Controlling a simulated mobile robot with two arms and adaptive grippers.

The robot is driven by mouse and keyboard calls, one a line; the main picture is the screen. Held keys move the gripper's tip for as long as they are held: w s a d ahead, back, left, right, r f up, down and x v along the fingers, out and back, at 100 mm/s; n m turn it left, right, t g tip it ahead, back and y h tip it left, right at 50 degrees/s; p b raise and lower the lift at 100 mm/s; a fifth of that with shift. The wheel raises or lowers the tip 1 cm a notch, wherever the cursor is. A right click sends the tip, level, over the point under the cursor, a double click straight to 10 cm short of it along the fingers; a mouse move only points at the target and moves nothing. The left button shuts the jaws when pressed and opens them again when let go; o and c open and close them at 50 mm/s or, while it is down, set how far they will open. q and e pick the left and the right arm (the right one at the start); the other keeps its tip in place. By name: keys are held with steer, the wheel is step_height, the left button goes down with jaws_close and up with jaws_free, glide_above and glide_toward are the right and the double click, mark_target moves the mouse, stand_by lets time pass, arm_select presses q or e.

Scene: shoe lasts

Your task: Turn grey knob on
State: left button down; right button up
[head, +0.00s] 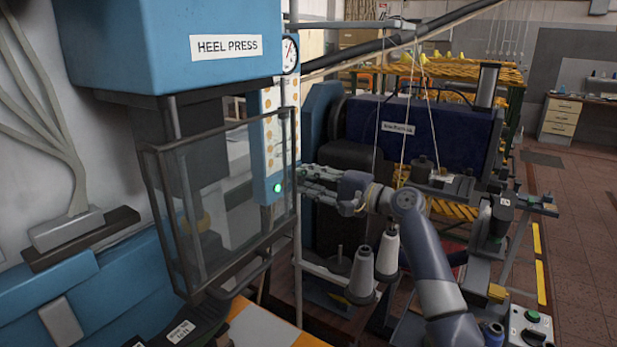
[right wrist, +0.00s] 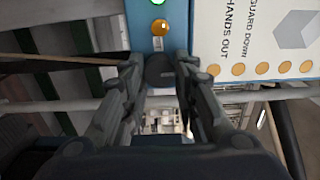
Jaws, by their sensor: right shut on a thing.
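The grey knob (right wrist: 159,70) sits on the edge of the blue control box, below an amber light (right wrist: 159,27) and a lit green light (right wrist: 158,3) in the right wrist view. My right gripper (right wrist: 161,76) is shut on the knob, one finger on each side. In the head view my right gripper (head: 303,180) reaches in from the right to the blue control box (head: 267,186), just right of the green light (head: 277,188). The knob is not clear to see there. I cannot read the knob's turned position. My left gripper is not in view.
The heel press (head: 170,45) with its clear guard frame (head: 220,215) stands left of the box. A gauge (head: 290,55) is above. Open floor lies far right.

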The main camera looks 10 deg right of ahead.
steer(key=shift+d, duration=0.1)
stand_by(0.4)
steer(key=o, duration=1)
steer(key=shift+o, duration=0.2)
steer(key=shift+d, duration=0.1)
steer(key=v, duration=1.2)
